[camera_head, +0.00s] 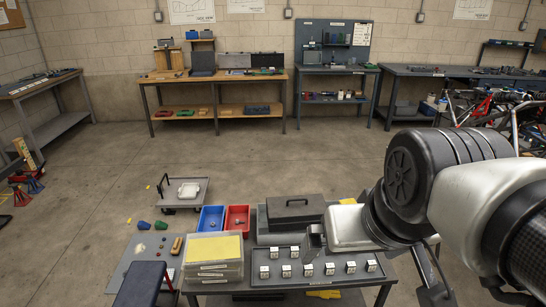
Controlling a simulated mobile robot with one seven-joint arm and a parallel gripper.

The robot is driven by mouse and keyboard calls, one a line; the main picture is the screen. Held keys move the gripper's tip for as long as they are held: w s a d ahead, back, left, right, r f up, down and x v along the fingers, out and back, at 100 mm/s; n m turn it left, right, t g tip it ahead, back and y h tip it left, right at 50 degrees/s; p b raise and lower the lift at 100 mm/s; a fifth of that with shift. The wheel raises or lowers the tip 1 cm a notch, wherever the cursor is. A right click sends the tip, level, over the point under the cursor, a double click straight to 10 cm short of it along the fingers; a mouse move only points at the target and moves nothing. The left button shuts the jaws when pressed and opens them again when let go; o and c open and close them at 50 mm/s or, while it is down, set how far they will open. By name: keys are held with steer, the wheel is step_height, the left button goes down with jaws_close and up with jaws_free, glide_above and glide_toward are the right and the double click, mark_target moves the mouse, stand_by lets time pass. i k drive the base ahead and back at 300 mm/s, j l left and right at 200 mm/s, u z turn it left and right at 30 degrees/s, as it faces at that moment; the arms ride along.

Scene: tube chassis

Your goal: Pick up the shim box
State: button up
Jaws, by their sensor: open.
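I cannot tell for sure which thing is the shim box. On the near table, a stack of clear plastic boxes with a yellow top (213,262) stands at the left. A dark grey tray (376,277) beside it holds several small white, dark-marked blocks (308,270) in two rows. My gripper (314,240) hangs over the back of the tray, in front of the case. It is open, with its jaws mostly hidden by its own body, and nothing shows held in it.
A blue bin (211,219) and a red bin (237,218) stand behind the plastic boxes. A low grey cart (184,203) with a white item is on the floor behind. A wooden bench (215,78) and dark benches line the back wall. Open floor lies between.

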mark_target(295, 251)
steer(key=i+j, duration=0.2)
steer(key=j, duration=0.15)
steer(key=i+j, duration=0.4)
steer(key=j, duration=0.25)
steer(key=z, duration=0.05)
